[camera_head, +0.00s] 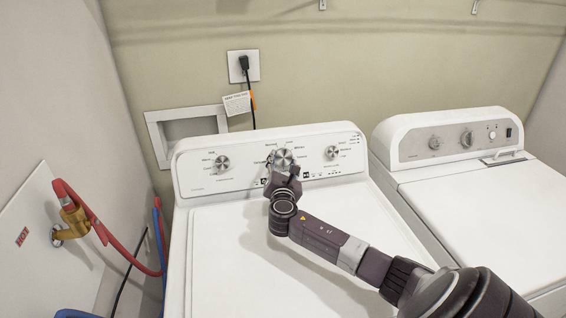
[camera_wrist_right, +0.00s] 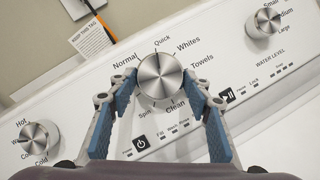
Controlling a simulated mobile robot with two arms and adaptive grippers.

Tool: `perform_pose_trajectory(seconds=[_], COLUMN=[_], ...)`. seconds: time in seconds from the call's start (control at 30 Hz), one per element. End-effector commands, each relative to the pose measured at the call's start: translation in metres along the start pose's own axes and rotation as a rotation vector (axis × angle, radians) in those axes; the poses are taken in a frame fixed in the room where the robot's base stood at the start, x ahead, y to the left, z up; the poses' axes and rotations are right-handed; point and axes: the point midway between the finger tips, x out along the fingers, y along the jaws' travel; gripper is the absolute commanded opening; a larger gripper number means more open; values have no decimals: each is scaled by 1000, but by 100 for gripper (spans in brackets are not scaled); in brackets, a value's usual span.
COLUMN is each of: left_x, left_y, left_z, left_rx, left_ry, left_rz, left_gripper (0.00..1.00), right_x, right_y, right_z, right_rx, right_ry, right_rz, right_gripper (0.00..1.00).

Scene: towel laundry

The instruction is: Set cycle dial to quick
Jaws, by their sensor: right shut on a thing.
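The cycle dial (camera_head: 283,158) is the large silver knob in the middle of the left washer's (camera_head: 215,255) control panel. In the right wrist view the dial (camera_wrist_right: 161,75) is ringed by labels including Normal, Quick, Whites, Towels, Clean and Spin. Quick is printed just above it. My right gripper (camera_head: 283,168) is at the panel. In the wrist view its two blue-padded fingers (camera_wrist_right: 161,82) are shut on the dial, one on each side. My left gripper is not in view.
Smaller knobs sit left (camera_head: 222,162) and right (camera_head: 332,153) of the dial. A power button (camera_wrist_right: 140,142) and a start button (camera_wrist_right: 227,96) lie below, near the fingers. A second machine (camera_head: 480,195) stands at right. Red hose (camera_head: 87,214) hangs at the left wall.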

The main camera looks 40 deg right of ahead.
Motion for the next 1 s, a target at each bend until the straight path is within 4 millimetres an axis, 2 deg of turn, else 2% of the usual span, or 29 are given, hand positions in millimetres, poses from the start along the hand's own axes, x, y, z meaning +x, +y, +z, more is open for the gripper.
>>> perform_pose_trajectory(seconds=[0.13, 0.17, 0.3, 0.67, 0.87, 1.0], left_x=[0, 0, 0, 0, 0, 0], left_y=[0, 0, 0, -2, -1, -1], left_z=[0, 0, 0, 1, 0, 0], left_rx=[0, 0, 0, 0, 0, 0], left_ry=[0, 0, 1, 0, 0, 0], left_rz=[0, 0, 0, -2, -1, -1], left_gripper=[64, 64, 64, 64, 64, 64], right_x=[0, 0, 0, -4, -29, -57], right_y=[0, 0, 0, 0, 0, 0], right_z=[0, 0, 0, 0, -1, -2], right_rx=[-1, -1, -1, -2, -1, -1], right_ry=[0, 0, 0, 1, 2, 3], right_rz=[0, 0, 0, 1, 2, 2], right_gripper=[21, 49, 63, 63, 63, 63])
